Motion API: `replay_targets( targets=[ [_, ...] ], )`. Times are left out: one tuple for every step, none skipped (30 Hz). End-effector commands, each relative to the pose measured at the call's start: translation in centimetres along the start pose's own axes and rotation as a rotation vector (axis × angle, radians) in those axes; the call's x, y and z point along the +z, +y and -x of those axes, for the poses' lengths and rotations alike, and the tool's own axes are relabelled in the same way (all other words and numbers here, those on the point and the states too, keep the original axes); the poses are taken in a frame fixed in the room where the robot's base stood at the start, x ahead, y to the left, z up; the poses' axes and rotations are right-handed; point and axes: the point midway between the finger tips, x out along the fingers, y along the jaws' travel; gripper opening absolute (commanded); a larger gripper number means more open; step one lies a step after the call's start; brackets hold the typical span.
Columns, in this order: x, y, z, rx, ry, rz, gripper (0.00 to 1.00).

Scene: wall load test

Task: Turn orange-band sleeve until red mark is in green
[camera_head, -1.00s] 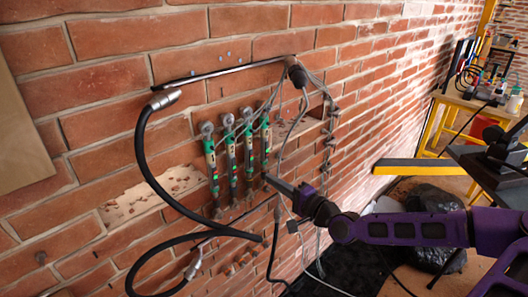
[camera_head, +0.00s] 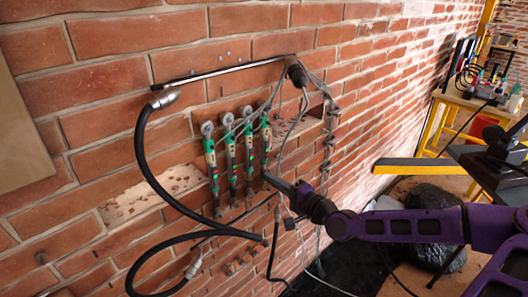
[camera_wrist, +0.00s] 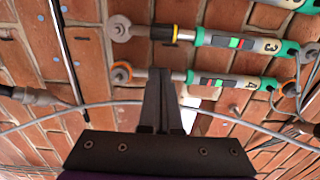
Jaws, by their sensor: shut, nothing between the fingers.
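Several green-and-grey tubular gauges hang side by side on the brick wall (camera_head: 232,160). In the wrist view, the gauge numbered 4 (camera_wrist: 235,82) has an orange ring (camera_wrist: 122,73) at its left end and a thin bare rod. Its small window shows red (camera_wrist: 204,82) beside green (camera_wrist: 216,83); the exact mark position is too small to tell. Gauge 3 (camera_wrist: 240,42), above it, carries a yellow-and-black band (camera_wrist: 164,33). My gripper (camera_head: 269,178) is shut and empty; its tips (camera_wrist: 160,71) overlap the rod of gauge 4 in the wrist view. I cannot tell whether they touch it.
A black hose (camera_head: 142,150) loops left of the gauges. Grey cables (camera_head: 300,110) hang close on their right, and a thin cable (camera_wrist: 75,105) crosses behind my fingers. A yellow beam (camera_head: 420,165) and black bag (camera_head: 435,210) lie right.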

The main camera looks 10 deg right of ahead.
Motion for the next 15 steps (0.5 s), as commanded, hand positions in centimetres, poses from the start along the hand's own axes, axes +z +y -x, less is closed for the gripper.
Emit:
replay_targets(
  targets=[
    [-0.01, -0.01, -0.01, 0.0, 0.0, 0.0, 0.0],
    [-0.02, -0.01, -0.01, -0.001, 0.0, 0.0, 0.0],
    [-0.07, 0.0, 0.0, 0.0, 0.0, 0.0, 0.0],
    [-0.1, 0.0, -0.01, -0.001, 0.0, 0.0, 0.0],
    [-0.16, 0.01, -0.01, -0.001, 0.0, 0.0, 0.0],
    [-0.23, 0.02, -0.01, -0.001, 0.0, 0.0, 0.0],
    [-0.29, 0.03, -0.01, 0.0, 0.0, 0.0, 0.0],
    [-0.35, 0.03, -0.01, 0.0, 0.0, 0.0, 0.0],
    [-0.43, 0.04, -0.01, 0.0, 0.0, 0.0, 0.0],
    [-0.48, 0.04, -0.02, 0.0, 0.0, 0.0, 0.0],
    [-0.54, 0.03, -0.02, 0.0, 0.0, 0.0, 0.0],
    [-0.61, 0.03, -0.02, -0.001, -0.001, 0.0, 0.0],
    [-0.66, 0.02, -0.02, -0.001, -0.001, 0.0, 0.0],
    [-0.71, 0.01, -0.03, -0.001, -0.001, 0.0, 0.0],
    [-0.79, 0.0, -0.03, -0.002, -0.001, 0.0, 0.0]
  ],
)
